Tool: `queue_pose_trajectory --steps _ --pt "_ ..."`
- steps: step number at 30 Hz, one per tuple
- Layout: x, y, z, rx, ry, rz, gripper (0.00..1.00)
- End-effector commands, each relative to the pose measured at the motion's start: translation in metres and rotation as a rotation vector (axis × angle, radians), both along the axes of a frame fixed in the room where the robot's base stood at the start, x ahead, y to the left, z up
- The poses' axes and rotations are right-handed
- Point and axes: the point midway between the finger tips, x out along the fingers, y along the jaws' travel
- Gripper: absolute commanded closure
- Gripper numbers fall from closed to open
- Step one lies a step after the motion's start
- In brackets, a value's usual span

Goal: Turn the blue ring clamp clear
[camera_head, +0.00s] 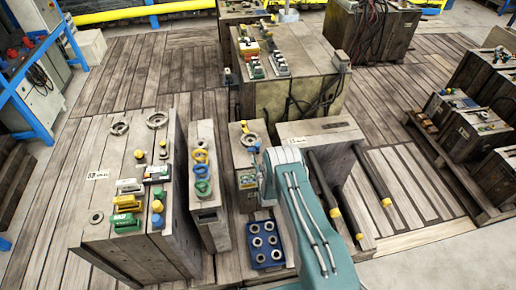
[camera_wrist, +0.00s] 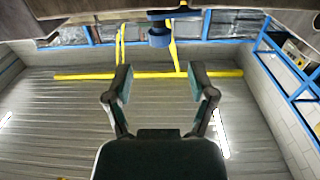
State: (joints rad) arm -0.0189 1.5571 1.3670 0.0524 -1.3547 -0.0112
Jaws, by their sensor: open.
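In the head view my teal arm reaches up right of the rings and largely hides the gripper.
A large block (camera_head: 98,205) with coloured clamps stands left of the narrow block. A blue tray (camera_head: 266,260) with several metal rings lies on the floor near my arm. Dark bars with yellow ends (camera_head: 335,212) stick out at right. Plank floor is open at far left.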

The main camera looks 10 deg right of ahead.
Motion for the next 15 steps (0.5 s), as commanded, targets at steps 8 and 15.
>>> queue_pose_trajectory --steps 8,15 --pt "0.039 -0.001 -0.001 0.0 -0.001 0.0 0.28" --pt "0.057 -0.002 0.0 0.0 0.0 0.001 0.28"
